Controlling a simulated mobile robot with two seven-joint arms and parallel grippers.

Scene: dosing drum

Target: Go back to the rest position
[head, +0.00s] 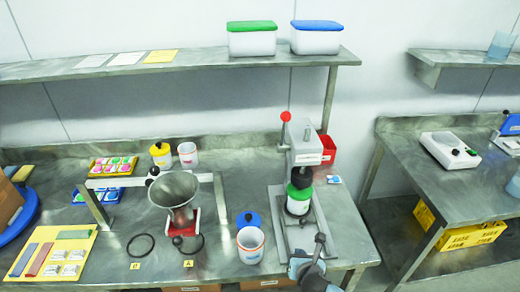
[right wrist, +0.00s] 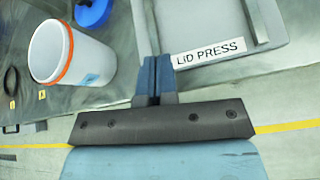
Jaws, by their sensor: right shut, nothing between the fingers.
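My right gripper (head: 299,264) is low in the head view, at the front end of the lid press (head: 303,158). In the right wrist view its two blue fingers (right wrist: 153,76) are together with nothing between them. They point at the press base beside the "LID PRESS" label (right wrist: 209,52). My left gripper is in neither view.
A blue lid (head: 248,219) lies behind the white drum. A metal funnel (head: 174,190) on a stand is further left. The floor shows between this bench and the right bench (head: 455,180).

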